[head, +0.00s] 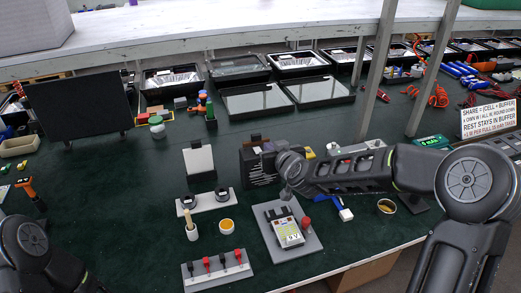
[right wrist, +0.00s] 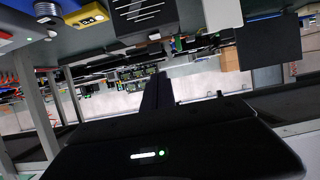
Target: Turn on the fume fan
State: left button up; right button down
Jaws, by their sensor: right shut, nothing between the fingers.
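A black box with pale slats on its face, which looks like the fume fan (head: 256,170), stands upright mid-table. My right arm reaches in from the right, and its wrist covers part of the box's right side. My right gripper (head: 287,189) is shut and empty, pointing down just right of the box in the head view; I cannot tell whether it touches. In the right wrist view the slatted black box (right wrist: 143,12) is cut off by the top edge, with the dark gripper fingers (right wrist: 158,88) below it. I cannot make out a switch. My left arm shows at the lower left, its gripper out of view.
A grey fixture with a 9 V battery block (head: 288,232) and a red knob (head: 306,222) lie in front of my right gripper. Two posts rise behind.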

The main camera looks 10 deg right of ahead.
jog(key=p, duration=0.3)
send_over(258, 150)
jog(key=s, duration=0.3)
notch_tip(258, 150, down, 3)
jog(key=shift+s+d+f+p, duration=0.1)
jog(key=shift+s+f+p, duration=0.1)
jog(key=shift+f, duration=0.95)
jog(key=shift+s+f+p, duration=0.1)
jog(key=shift+f+p, duration=0.1)
jog(key=shift+f, duration=0.9)
jog(key=shift+f+b, duration=0.6)
jog(key=shift+b, duration=0.6)
jog(key=shift+r+p, duration=0.25)
jog(key=shift+p, duration=0.1)
jog(key=shift+r+p, duration=0.4)
jog(key=shift+r, duration=0.4)
